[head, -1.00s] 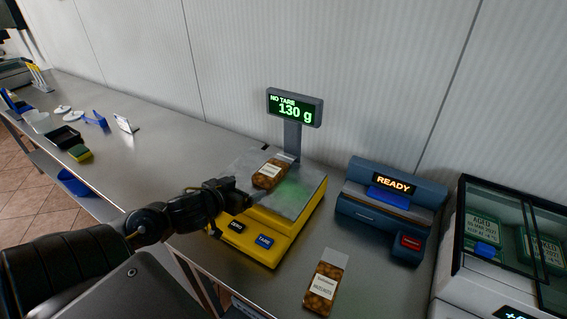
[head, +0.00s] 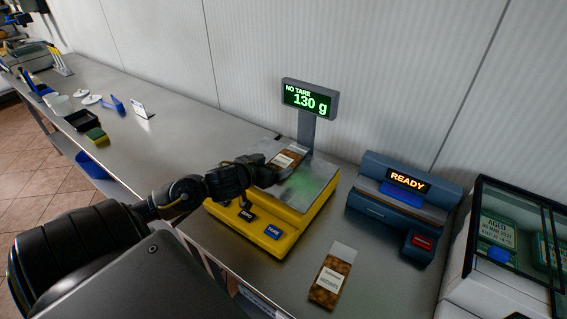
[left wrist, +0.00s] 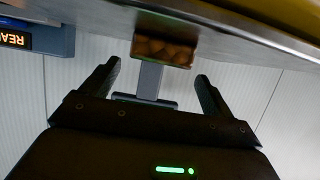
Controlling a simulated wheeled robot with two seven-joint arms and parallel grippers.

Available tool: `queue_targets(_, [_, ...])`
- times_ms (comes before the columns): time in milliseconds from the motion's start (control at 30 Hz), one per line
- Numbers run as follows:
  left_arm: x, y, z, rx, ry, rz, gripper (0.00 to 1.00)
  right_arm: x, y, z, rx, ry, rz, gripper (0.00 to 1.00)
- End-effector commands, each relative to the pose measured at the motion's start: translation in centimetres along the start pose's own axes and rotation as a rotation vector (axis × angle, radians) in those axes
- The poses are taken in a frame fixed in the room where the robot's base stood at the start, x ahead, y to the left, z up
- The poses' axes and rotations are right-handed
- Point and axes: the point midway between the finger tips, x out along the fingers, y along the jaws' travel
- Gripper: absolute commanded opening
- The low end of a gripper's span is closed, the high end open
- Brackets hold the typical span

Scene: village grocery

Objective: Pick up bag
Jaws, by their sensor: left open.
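One bag (head: 289,157) of brown contents with a white label lies on the steel plate of the yellow scale (head: 282,245). My left gripper (head: 262,172) is at the bag's near left end and hides part of it. In the left wrist view the gripper (left wrist: 158,82) is open, with the bag (left wrist: 163,50) between and just beyond its fingertips. I cannot tell whether they touch. A second, similar bag (head: 330,275) with a clear top lies flat on the counter right of the scale. My right gripper is not in view.
The scale's display (head: 309,100) reads "NO TARE 130 g". A blue machine (head: 390,211) showing "READY" stands right of the scale. A glass-topped case (head: 510,240) is at far right. The counter (head: 180,145) left of the scale is mostly clear, with a black tray (head: 81,120) and sponge farther left.

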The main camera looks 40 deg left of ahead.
Motion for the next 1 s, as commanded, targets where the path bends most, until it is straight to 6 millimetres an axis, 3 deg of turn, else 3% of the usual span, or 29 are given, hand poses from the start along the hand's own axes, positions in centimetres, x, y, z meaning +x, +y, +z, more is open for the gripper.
queue_targets(300, [4.2,0.2,0.2,-0.003,0.001,-0.001,0.87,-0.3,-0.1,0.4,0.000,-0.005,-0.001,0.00])
queue_targets(600, [4.7,0.3,0.3,-0.001,0.001,0.000,0.87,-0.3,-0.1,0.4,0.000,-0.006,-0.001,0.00])
queue_targets(1000, [4.7,0.2,0.3,-0.001,0.001,0.000,0.35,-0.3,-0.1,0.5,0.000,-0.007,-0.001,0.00])
